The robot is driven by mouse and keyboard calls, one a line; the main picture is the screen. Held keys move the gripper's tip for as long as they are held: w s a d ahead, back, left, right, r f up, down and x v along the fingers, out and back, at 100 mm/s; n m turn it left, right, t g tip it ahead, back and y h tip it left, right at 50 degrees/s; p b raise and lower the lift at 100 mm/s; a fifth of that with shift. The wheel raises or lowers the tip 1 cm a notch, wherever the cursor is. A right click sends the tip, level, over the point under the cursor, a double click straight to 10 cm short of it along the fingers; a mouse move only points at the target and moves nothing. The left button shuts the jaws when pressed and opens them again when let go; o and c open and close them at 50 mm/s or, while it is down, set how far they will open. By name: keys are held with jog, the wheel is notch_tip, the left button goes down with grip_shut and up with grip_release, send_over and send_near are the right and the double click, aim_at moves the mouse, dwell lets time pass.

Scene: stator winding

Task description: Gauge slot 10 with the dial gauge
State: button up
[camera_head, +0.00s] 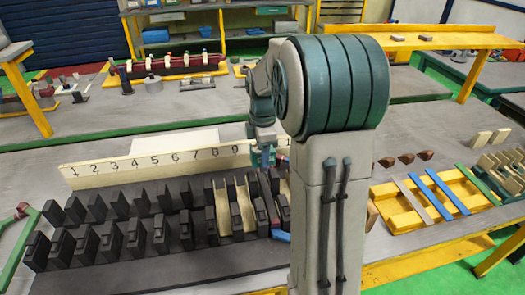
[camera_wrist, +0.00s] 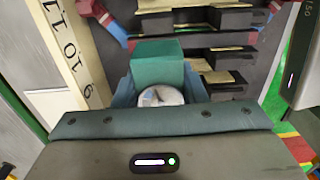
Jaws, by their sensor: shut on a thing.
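The dark stator block (camera_head: 150,262) lies across the near bench with two rows of upright black teeth. A cream number strip (camera_head: 150,165) stands behind it; 1 to 9 are readable in the head view, and 10 and 11 show on the strip in the wrist view (camera_wrist: 70,50). My gripper (camera_head: 263,160) is above the strip's right end, by the back teeth. In the wrist view its blue fingers (camera_wrist: 160,90) are shut around the dial gauge (camera_wrist: 160,97), whose pale round face shows below a teal block (camera_wrist: 157,65). The gauge's tip and slot 10 are hidden.
Cream liners (camera_head: 222,210) sit in some slots left of my arm. A yellow tray (camera_head: 405,208) with blue and grey strips lies at the right, near small brown blocks (camera_head: 407,158). Blue and red pieces (camera_head: 280,236) are at the block's front. My arm hides its right end.

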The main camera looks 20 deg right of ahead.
jog(key=shift+f+b, duration=1.55)
jog(key=shift+f, duration=1.1)
jog(key=o, duration=1.1)
jog(key=shift+c, duration=0.2)
notch_tip(320, 180, up, 14)
jog(key=shift+f, duration=0.1)
